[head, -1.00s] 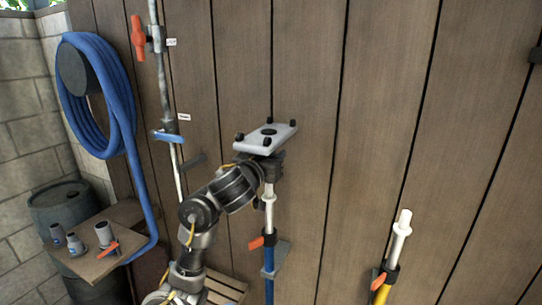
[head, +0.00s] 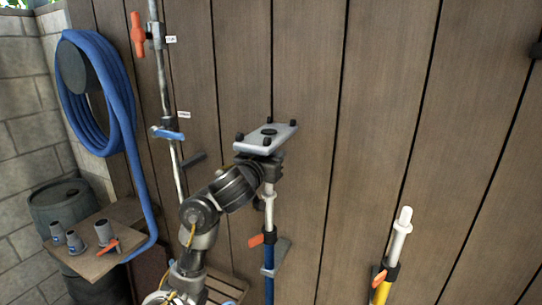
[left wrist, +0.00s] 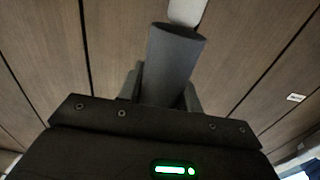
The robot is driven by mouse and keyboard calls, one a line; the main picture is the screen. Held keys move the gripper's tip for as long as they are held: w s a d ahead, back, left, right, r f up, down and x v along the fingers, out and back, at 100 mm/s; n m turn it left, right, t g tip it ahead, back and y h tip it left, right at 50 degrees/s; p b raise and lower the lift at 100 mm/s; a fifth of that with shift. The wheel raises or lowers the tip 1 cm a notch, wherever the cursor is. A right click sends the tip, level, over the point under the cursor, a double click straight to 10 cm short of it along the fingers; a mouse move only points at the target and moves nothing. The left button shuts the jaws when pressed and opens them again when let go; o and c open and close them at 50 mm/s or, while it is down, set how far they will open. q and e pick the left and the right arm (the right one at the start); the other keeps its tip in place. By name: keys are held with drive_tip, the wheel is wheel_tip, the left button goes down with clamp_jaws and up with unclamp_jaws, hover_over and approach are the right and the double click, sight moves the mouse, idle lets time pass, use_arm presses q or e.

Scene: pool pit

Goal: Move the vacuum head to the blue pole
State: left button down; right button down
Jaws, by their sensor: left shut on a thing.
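The vacuum head (head: 266,138) is a pale flat plate with black wheels at its corners. My left gripper (head: 262,166) is below it and shut on its dark neck. In the left wrist view the dark grey neck (left wrist: 172,62) stands between the fingers, with part of the pale plate (left wrist: 187,10) beyond. The blue pole (head: 269,288) stands upright against the wooden wall, with a white upper end (head: 270,204) just below the gripper. The gripper hides the top of this end, so I cannot tell whether neck and pole touch. My right gripper is out of view.
A yellow pole (head: 381,292) with a white tip stands to the right. An orange lever (head: 256,241) and a bracket (head: 281,252) are on the blue pole. Left are a pipe (head: 164,85), a coiled blue hose (head: 92,95) and a shelf (head: 95,262) with grey fittings.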

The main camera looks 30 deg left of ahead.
use_arm(q)
drive_tip(key=shift+f, duration=0.15)
drive_tip(key=shift+f+b, duration=0.9)
drive_tip(key=shift+b, duration=0.05)
drive_tip(key=shift+f, duration=0.15)
drive_tip(key=shift+f+b, duration=0.7)
drive_tip(key=shift+b, duration=0.05)
drive_tip(key=shift+f, duration=0.2)
drive_tip(key=shift+f+b, duration=0.2)
drive_tip(key=shift+b, duration=0.15)
